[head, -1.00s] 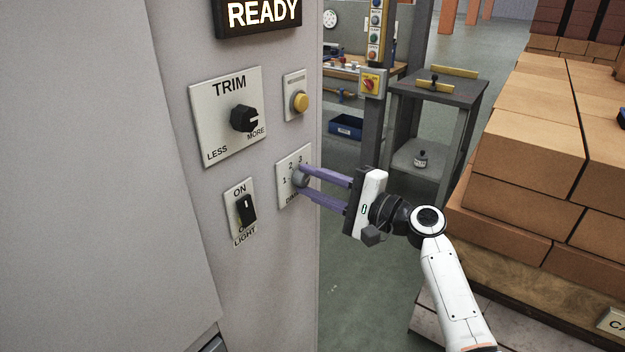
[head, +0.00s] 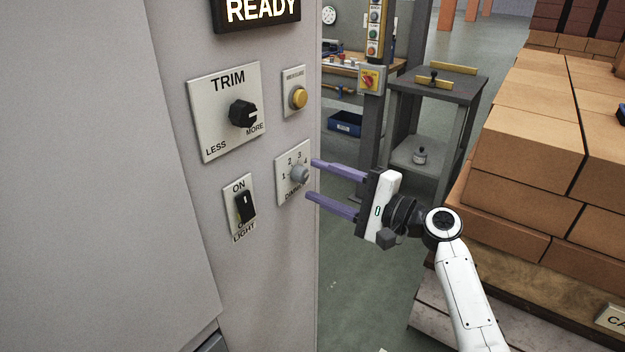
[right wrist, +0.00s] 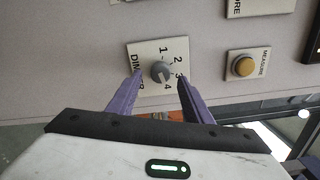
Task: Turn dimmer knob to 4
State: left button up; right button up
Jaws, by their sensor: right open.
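The grey dimmer knob (head: 299,174) sits on a small white plate (head: 284,190) marked 1 to 4, on the grey cabinet front. The knob also shows in the right wrist view (right wrist: 161,71), below the middle of the numbers as the plate lies sideways there. Which number its pointer faces is too small to tell surely. My right gripper (head: 312,179) has two purple fingers, open and empty, with the tips just right of the plate and apart from the knob. In the right wrist view its fingers (right wrist: 160,80) stand either side of the knob's line. My left gripper is not in view.
Around the dimmer are the TRIM dial (head: 243,114), the yellow button (head: 299,97) and the LIGHT switch (head: 246,207). Stacked bricks (head: 530,150) stand on the right. A grey stand (head: 440,90) is behind my arm. The floor between cabinet and bricks is free.

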jog(key=v, duration=0.7)
jog(key=shift+d+b, duration=0.15)
jog(key=shift+b, duration=0.2)
jog(key=shift+s, duration=0.15)
jog(key=s+d+f+n+h, duration=0.1)
jog(key=s+d+f+h, duration=0.2)
jog(key=f, duration=0.6)
jog(key=s+f+n+g+h, duration=0.1)
jog(key=s+f+h, duration=0.1)
jog(key=s+f, duration=0.5)
jog(key=s+d+f+n+h, duration=0.2)
jog(key=f+h, duration=0.1)
jog(key=f, duration=0.8)
jog(key=s+d+f+n+h, duration=0.1)
jog(key=s+f+n, duration=0.1)
jog(key=s, duration=0.4)
jog(key=s+d+f+n+h, duration=0.1)
jog(key=s+f+n, duration=0.2)
jog(key=s, duration=0.4)
jog(key=s+d+f+n+g+h, duration=0.1)
jog(key=s+f+n+h, duration=0.1)
jog(key=s, duration=0.5)
notch_tip(320, 180, down, 3)
jog(key=shift+s+d+r+n, duration=0.1)
jog(key=shift+s+d+n, duration=0.1)
jog(key=shift+n, duration=0.5)
